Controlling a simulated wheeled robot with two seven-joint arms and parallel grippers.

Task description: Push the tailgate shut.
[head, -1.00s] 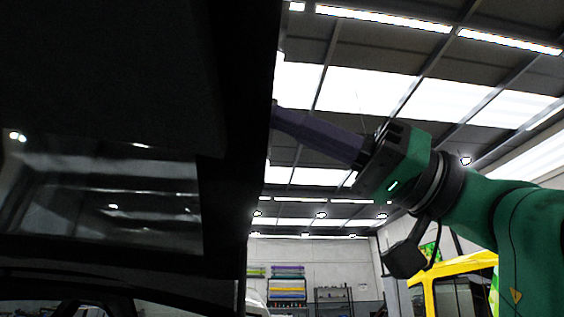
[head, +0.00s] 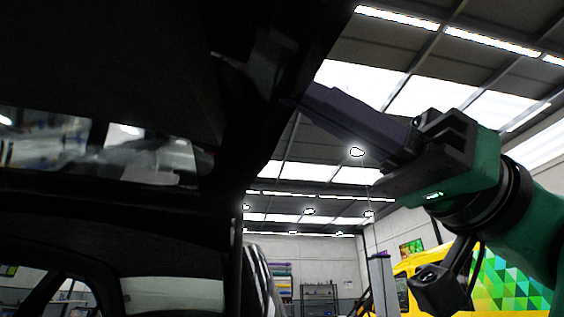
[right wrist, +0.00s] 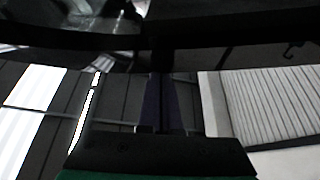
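The tailgate (head: 110,60) is a large dark panel filling the upper left of the head view, raised over the car's rear opening. A window strip in it (head: 150,152) shows reflections. My right gripper (head: 296,98) reaches in from the right, with its purple fingers pointing at the tailgate's dark right edge. The fingertips meet or overlap that edge; contact is hard to tell in the shadow. In the right wrist view the fingers (right wrist: 161,100) lie close together with nothing visible held, and the dark tailgate edge (right wrist: 240,25) crosses above them. My left gripper is not in view.
The car's dark interior and rear window (head: 172,295) show below the tailgate. A yellow vehicle (head: 415,265) with a green patterned panel stands behind my right arm. A shelf rack (head: 318,297) is at the far wall. Open space lies right of the car.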

